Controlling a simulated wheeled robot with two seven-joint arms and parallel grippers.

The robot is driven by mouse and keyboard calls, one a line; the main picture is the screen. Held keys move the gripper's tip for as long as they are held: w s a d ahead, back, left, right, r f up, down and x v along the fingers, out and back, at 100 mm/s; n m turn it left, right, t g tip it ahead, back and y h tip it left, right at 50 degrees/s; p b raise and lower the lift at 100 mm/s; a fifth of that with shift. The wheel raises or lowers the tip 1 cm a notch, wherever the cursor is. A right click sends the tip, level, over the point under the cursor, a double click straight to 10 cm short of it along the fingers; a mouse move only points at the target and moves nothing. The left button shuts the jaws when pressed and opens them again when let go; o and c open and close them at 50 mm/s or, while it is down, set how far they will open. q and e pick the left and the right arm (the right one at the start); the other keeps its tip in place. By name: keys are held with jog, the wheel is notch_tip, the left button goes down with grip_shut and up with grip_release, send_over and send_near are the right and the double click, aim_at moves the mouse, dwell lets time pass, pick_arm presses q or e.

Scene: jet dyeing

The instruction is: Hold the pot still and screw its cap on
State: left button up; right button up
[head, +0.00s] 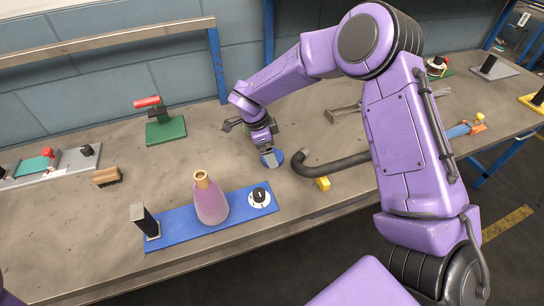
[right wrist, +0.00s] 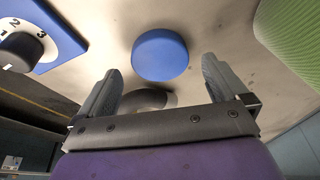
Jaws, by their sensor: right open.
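The pot (head: 210,202), a pink-purple flask with a tan neck, stands upright and uncapped on a blue board (head: 180,237). A round blue cap (head: 276,158) lies on the table behind and right of the pot. My right gripper (head: 269,153) is low over the cap and partly hides it in the head view. In the right wrist view, the right gripper (right wrist: 161,66) is open, and the cap (right wrist: 160,55) shows beyond and between its fingertips, apart from both. My left gripper is out of view.
The board also carries a black post (head: 147,221) and a numbered dial (head: 259,197). A green-based clamp (head: 165,130) and a brush (head: 107,177) are further left.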

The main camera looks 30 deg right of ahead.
jog(key=shift+x, duration=1.25)
jog(key=c, duration=1.1)
jog(key=shift+r, duration=0.1)
jog(key=shift+w+r, duration=0.1)
jog(key=shift+r, duration=0.45)
jog(key=s+a+r+b, duration=0.1)
jog(key=s+a+r, duration=0.2)
jog(key=r, duration=0.1)
jog(key=s+a+r+b, duration=0.1)
jog(key=s+a+r, duration=0.2)
jog(key=a+r, duration=0.1)
jog(key=s+a+r+b, duration=0.1)
jog(key=s+a+r, duration=0.2)
jog(key=a, duration=0.1)
jog(key=shift+r, duration=0.4)
